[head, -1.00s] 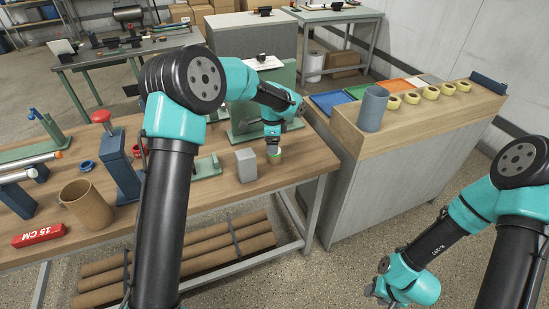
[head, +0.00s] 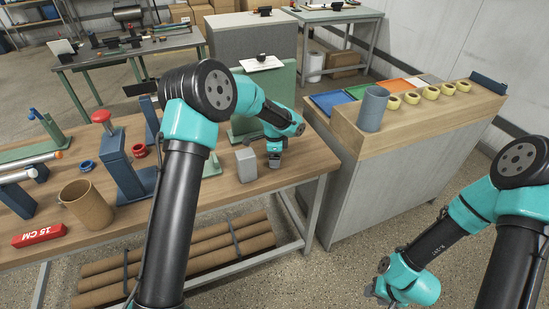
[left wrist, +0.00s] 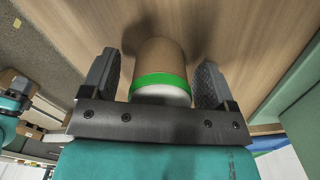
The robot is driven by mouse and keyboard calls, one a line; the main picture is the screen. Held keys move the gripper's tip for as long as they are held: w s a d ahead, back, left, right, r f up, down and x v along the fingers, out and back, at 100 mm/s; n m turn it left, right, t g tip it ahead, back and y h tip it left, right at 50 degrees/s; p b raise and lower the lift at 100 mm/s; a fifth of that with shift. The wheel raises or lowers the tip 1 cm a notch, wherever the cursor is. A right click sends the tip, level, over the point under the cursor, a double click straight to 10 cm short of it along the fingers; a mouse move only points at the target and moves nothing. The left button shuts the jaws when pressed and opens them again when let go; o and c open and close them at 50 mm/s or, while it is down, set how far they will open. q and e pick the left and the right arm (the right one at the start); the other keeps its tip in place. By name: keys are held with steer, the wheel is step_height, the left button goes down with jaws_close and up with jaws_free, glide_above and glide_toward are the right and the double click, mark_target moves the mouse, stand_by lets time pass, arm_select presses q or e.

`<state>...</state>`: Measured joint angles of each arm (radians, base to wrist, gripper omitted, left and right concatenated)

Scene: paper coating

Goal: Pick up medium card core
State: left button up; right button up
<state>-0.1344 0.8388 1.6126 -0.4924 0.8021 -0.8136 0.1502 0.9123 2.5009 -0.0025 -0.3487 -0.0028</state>
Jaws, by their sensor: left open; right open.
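The card core (left wrist: 160,68) is a short brown cylinder with a green band and a pale end. In the left wrist view it stands between the two fingers of my left gripper (left wrist: 157,80), with a gap on each side. My left gripper (head: 274,162) is open and low over the wooden table (head: 300,165), near its right end. In the head view the gripper hides the core almost entirely. My right gripper (head: 376,292) is open and empty, low at the right, away from the table.
A grey block (head: 246,164) stands just left of my left gripper. A green stand (head: 250,118) rises behind it. A larger brown tube (head: 87,205) and a red 15 CM block (head: 39,235) are at the left. A counter (head: 410,118) with yellow rolls stands to the right.

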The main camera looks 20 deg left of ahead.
arm_select(q)
steer(key=shift+f, duration=0.3)
steer(key=shift+c, duration=0.3)
steer(key=c, duration=0.9)
